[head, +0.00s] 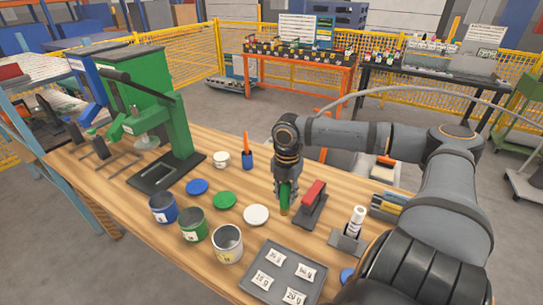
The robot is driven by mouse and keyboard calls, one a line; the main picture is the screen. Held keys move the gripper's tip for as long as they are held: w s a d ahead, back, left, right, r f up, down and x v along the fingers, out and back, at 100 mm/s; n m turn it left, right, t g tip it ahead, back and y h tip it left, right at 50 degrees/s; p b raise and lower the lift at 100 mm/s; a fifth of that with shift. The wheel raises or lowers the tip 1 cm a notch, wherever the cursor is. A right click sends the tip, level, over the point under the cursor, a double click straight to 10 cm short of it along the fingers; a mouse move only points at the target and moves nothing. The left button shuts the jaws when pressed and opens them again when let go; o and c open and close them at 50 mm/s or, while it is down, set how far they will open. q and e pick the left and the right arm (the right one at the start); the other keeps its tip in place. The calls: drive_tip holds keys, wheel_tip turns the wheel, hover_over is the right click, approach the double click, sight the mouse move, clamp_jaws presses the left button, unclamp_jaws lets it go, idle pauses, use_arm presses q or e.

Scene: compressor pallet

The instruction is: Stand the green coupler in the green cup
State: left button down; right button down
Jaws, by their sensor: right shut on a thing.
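My right gripper (286,196) points straight down over the middle of the workbench, shut on the green coupler (284,197). The coupler shows only as a narrow green upright shape between the fingers, with much of it hidden. I cannot tell whether its lower end touches the bench. The green cup (193,226) stands upright and open at the front of the bench, to the left of the gripper and nearer the camera. It is between a blue cup (163,208) and a white cup (227,244). My left gripper is out of view.
Blue (197,187), green (225,200) and white (256,215) discs lie between the cups and gripper. A red-topped stand (314,197) is close right of the gripper. A green press (160,110) stands left, a grey tray (284,275) in front, a blue holder (247,160) behind.

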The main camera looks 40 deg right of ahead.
sight(285, 206)
wheel_tip(285, 206, down, 6)
drive_tip(key=b, duration=0.5)
drive_tip(key=shift+w+f, duration=0.1)
wheel_tip(285, 206, down, 3)
drive_tip(key=b, duration=0.2)
drive_tip(key=shift+f+b, duration=0.2)
drive_tip(key=shift+b, duration=0.15)
drive_tip(key=shift+d, duration=0.1)
drive_tip(key=shift+f, duration=0.1)
drive_tip(key=c, duration=1)
unclamp_jaws()
